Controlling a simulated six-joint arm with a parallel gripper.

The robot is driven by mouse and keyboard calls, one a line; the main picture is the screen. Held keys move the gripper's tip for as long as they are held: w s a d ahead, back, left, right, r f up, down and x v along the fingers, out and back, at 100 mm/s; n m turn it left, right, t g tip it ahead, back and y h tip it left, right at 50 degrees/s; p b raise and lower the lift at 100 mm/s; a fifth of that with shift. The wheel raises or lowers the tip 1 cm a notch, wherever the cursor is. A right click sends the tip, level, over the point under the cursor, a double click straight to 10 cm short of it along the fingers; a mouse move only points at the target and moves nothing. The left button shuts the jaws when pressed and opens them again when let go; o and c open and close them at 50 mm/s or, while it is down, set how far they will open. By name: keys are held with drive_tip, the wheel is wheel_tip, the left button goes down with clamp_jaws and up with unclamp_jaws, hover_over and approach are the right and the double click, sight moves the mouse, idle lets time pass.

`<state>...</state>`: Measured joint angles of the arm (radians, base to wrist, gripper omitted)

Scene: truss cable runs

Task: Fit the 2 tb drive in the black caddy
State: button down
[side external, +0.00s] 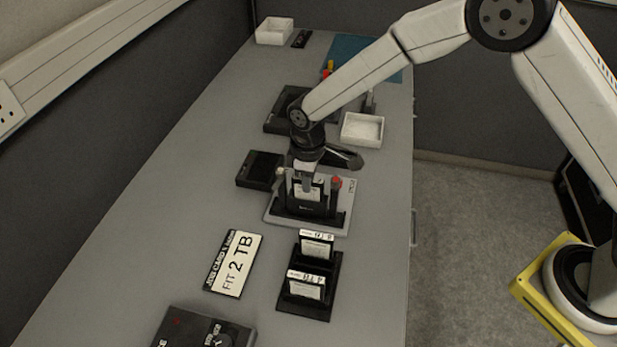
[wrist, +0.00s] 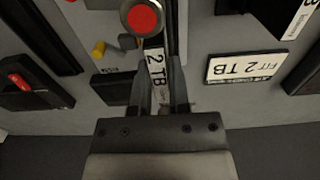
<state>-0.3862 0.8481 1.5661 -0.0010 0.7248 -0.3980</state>
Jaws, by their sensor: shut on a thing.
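My gripper (side external: 307,181) is shut on the 2 TB drive (side external: 306,191). In the wrist view the drive's white "2 TB" label (wrist: 156,72) lies between the two fingers of my gripper (wrist: 158,100). The black caddy (side external: 312,209) stands on a light grey base plate (side external: 341,222), directly below my gripper in the side view. The drive is upright and its lower part meets the caddy in that view. How deep it sits is hidden. A round red knob (wrist: 142,17) shows just beyond the drive in the wrist view.
A black rack (side external: 292,301) with two labelled drives (side external: 316,243) stands nearer the camera. A "FIT 2 TB" card (side external: 233,263) lies left of it. A black box (side external: 259,168) is beside the base plate. A white tray (side external: 362,130) stands behind. The left tabletop is clear.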

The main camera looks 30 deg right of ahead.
drive_tip(key=shift+f, duration=0.7)
idle(0.3)
drive_tip(key=shift+c, duration=1)
unclamp_jaws()
drive_tip(key=shift+r, duration=0.15)
drive_tip(key=shift+r, duration=3.6)
drive_tip(key=shift+d, duration=0.1)
